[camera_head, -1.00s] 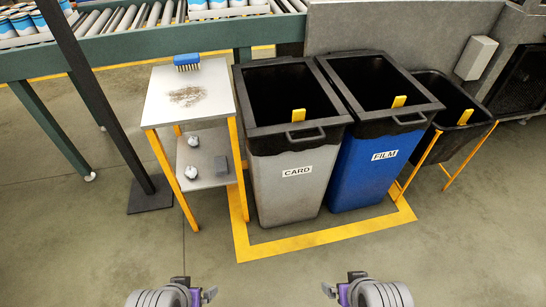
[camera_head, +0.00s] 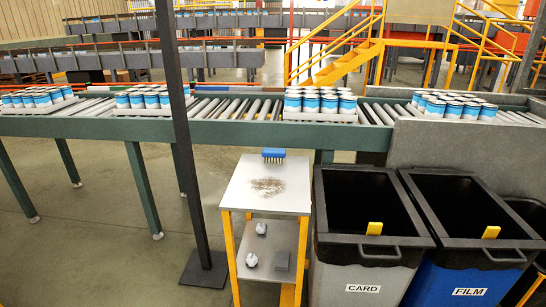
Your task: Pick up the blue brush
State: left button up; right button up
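The blue brush (camera_head: 273,154) rests at the back edge of the small table's white top (camera_head: 236,192), its pale bristles pointing toward the front. A brownish patch of debris (camera_head: 268,186) lies on the same top, in front of the brush and apart from it. Neither of my grippers shows in the current head view, so their state is hidden.
A dark post (camera_head: 185,140) stands just left of the table. Bins labelled CARD (camera_head: 362,285) and FILM (camera_head: 468,285) stand to the right. Behind runs a roller conveyor (camera_head: 235,110) with trays of cans.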

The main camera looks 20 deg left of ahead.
aim_at(271, 155)
jog(key=j+z, duration=0.15)
jog(key=z, duration=0.45)
jog(key=i+j+z, duration=0.1)
jog(key=j+z, duration=0.2)
jog(key=j, duration=0.2)
jog(key=j+z, duration=0.3)
jog(key=j, duration=0.2)
jog(key=i, duration=0.05)
